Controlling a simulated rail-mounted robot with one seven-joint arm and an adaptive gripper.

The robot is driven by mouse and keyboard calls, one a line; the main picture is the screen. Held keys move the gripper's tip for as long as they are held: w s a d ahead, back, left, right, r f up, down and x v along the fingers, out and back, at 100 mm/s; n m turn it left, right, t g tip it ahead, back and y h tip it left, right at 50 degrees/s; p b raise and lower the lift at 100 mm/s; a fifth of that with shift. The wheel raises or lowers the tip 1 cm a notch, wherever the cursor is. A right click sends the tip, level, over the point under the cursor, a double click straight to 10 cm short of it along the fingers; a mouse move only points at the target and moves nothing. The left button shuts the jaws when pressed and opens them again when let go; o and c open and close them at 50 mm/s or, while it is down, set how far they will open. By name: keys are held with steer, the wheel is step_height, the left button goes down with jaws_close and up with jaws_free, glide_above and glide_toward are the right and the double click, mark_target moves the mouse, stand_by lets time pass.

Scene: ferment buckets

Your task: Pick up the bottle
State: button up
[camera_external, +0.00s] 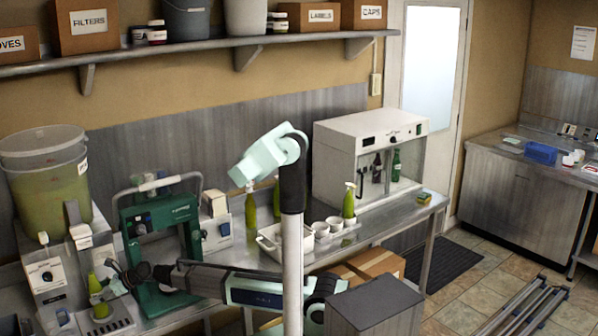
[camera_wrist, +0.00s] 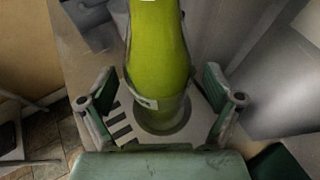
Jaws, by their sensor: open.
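A green bottle (camera_external: 95,285) stands upright on a small light platform (camera_external: 118,321) at the lower left of the external view. In the wrist view the bottle (camera_wrist: 157,50) rises through the middle, its top cut off by the frame edge. My gripper (camera_external: 112,284) is beside this bottle at bench height. In the wrist view my gripper (camera_wrist: 160,100) is open, with one finger on each side of the bottle and visible gaps between. The bottle's base rests on a dark round spot. Other green bottles (camera_external: 250,208) (camera_external: 349,203) stand further right on the bench.
A green frame-like machine (camera_external: 163,225) stands close behind my arm. A grey-white device (camera_external: 50,276) and a bucket of green liquid (camera_external: 48,180) are at the left.

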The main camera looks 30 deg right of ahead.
steer(key=shift+w+a+f, duration=0.15)
steer(key=shift+a+f, duration=0.05)
steer(key=shift+a, duration=0.1)
jaws_close()
steer(key=shift+r, duration=0.15)
